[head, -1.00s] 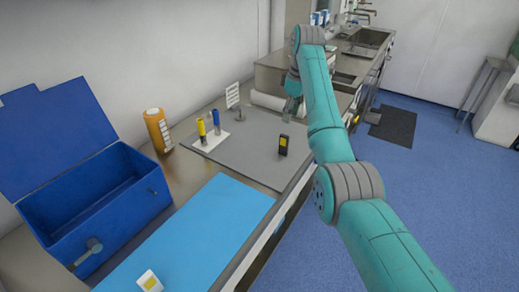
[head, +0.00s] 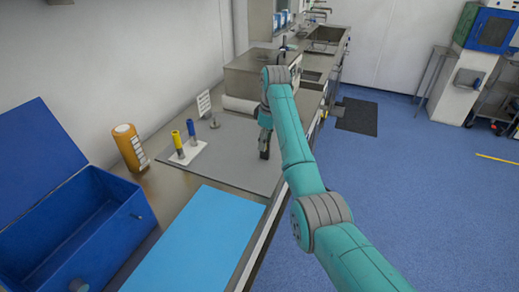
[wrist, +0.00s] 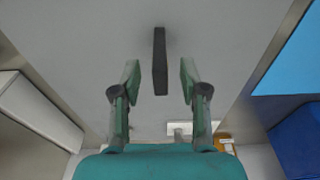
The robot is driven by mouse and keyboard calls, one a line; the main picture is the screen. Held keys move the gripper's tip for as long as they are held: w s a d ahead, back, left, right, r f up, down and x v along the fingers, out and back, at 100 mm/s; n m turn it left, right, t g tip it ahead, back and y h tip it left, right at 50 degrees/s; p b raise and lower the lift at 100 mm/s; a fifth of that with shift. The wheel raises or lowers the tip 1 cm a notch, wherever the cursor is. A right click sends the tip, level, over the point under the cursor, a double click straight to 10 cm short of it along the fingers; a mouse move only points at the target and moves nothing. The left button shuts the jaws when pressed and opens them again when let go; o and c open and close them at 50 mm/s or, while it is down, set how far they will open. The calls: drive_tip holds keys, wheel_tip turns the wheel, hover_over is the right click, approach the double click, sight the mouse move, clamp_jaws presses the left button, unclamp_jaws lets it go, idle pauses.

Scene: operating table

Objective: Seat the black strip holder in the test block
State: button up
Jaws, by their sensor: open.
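The black strip holder (head: 264,154) stands upright on the grey mat near the counter's front edge, partly covered by my arm in the head view. My gripper (head: 265,127) is just above it. In the wrist view the holder (wrist: 160,60) shows as a narrow dark upright between the two open fingers of my gripper (wrist: 159,82), with a gap on each side. A white block (head: 186,153) with a yellow-topped and a blue-topped piece standing on it is left of the holder; it may be the test block. I cannot make out a free slot.
An orange bottle (head: 129,148) stands at the left by the wall. An open blue box (head: 70,235) and a light blue mat (head: 195,240) are nearer. A small white rack (head: 204,104) and a metal piece (head: 214,122) stand behind. The grey mat (head: 230,160) is mostly clear.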

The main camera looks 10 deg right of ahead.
drive_tip(key=shift+a, duration=0.1)
clamp_jaws()
